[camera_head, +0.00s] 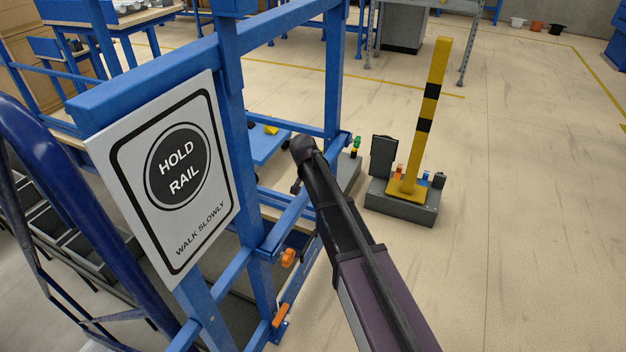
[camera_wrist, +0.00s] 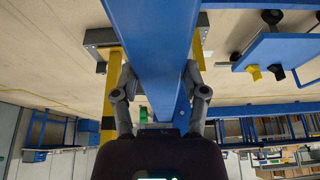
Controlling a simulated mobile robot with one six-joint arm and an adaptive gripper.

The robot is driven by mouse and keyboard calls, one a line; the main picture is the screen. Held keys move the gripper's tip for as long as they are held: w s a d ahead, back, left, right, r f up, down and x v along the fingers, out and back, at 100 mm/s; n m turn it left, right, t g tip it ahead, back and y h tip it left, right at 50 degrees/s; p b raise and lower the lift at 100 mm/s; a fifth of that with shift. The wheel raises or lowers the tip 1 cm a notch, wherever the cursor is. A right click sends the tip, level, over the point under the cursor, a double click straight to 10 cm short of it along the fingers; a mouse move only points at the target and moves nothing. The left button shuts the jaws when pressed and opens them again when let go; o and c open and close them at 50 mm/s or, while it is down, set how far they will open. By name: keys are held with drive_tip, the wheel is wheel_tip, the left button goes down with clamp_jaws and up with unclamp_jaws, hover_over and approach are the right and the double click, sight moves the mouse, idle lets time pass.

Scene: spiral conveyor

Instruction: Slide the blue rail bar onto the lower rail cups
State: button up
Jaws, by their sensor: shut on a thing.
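My gripper (camera_wrist: 161,78) is shut on a blue bar, which I take to be the blue rail bar (camera_wrist: 152,35), with one finger on each side of it. In the head view my arm reaches in from the lower right, and its dark wrist hides most of the gripper. A blue bar (camera_head: 287,224) slants there from beside the wrist down to the near blue post (camera_head: 250,185). An orange knob (camera_head: 287,258) sits by that post, close to the bar's near end. I cannot tell the lower rail cups apart, nor whether the bar touches them.
A "HOLD RAIL" sign (camera_head: 178,180) hangs on the blue frame at left. A yellow-black post (camera_head: 428,110) on a grey base (camera_head: 400,203) stands right of my arm. A blue panel (camera_wrist: 280,48) with yellow and black knobs is close by. The floor at right is clear.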

idle(0.4)
drive_tip(key=o, duration=1.1)
wheel_tip(320, 180, up, 10)
drive_tip(key=p, duration=0.9)
drive_tip(key=shift+p, duration=0.4)
